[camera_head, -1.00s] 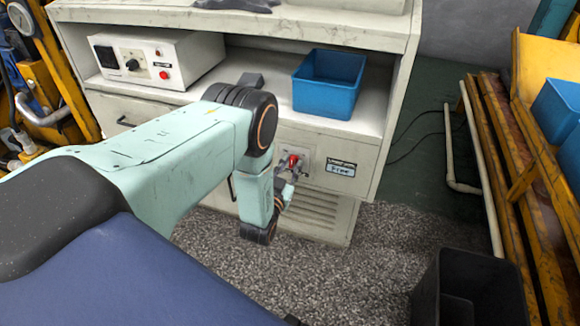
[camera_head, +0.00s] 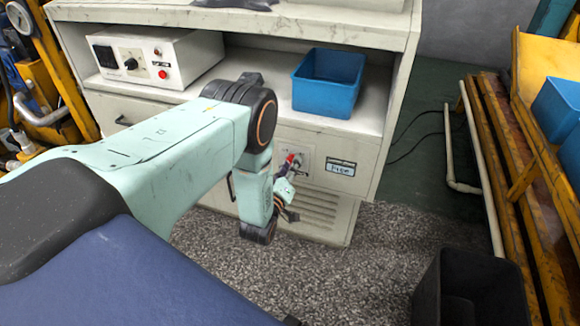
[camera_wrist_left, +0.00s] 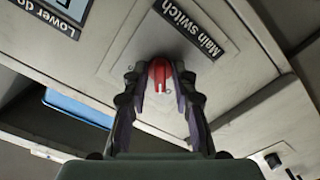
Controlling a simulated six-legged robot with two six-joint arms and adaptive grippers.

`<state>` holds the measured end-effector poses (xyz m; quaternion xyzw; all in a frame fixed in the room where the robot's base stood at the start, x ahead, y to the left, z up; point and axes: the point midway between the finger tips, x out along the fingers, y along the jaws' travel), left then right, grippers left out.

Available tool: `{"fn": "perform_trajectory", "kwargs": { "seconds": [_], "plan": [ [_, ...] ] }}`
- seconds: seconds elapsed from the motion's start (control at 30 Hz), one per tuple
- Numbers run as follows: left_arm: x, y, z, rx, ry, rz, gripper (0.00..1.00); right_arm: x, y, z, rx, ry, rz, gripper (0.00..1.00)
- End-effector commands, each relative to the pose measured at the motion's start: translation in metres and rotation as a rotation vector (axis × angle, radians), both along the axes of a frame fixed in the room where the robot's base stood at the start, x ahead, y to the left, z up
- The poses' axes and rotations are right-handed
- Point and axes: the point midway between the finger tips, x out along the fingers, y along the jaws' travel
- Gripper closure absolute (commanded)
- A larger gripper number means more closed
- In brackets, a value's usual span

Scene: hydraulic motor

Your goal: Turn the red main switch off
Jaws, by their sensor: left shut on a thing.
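The red main switch (camera_head: 291,159) sits on a pale plate on the front of the cabinet. My left gripper (camera_head: 295,164) reaches it from the front, with my arm link beside it. In the left wrist view, the two dark fingers of the gripper (camera_wrist_left: 161,80) are shut on the red switch (camera_wrist_left: 160,72), one on each side. A black "Main switch" label (camera_wrist_left: 190,27) lies beside it in that view. The fingers hide parts of the switch's sides. My right gripper is in neither view.
A blue bin (camera_head: 328,84) and a control box (camera_head: 155,57) stand on the cabinet shelf. A small display reading "Free" (camera_head: 341,168) is right of the switch. A black bin (camera_head: 470,290) stands on the floor at lower right.

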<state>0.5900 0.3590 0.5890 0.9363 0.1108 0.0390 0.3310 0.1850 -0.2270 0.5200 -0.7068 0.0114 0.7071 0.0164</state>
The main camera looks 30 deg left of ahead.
Motion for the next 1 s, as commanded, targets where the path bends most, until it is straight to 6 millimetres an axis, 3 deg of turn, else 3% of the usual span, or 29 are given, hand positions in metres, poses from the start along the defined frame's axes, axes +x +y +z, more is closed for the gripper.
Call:
{"fn": "perform_trajectory", "kwargs": {
  "seconds": [0.3, 0.83, 0.87, 1.0],
  "plan": [
    [-0.0005, 0.0003, -0.0002, -0.101, -0.024, 0.001, 1.00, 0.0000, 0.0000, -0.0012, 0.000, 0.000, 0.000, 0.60],
    [-0.0005, 0.0005, -0.0001, -0.119, -0.028, 0.002, 1.00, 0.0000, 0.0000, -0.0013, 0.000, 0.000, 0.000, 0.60],
    [-0.0005, 0.0005, -0.0001, -0.119, -0.028, 0.002, 0.71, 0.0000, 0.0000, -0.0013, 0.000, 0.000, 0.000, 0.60],
    [-0.0004, 0.0004, -0.0002, -0.119, -0.029, 0.001, 0.65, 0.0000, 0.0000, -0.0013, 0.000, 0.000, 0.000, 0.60]
  ]
}}
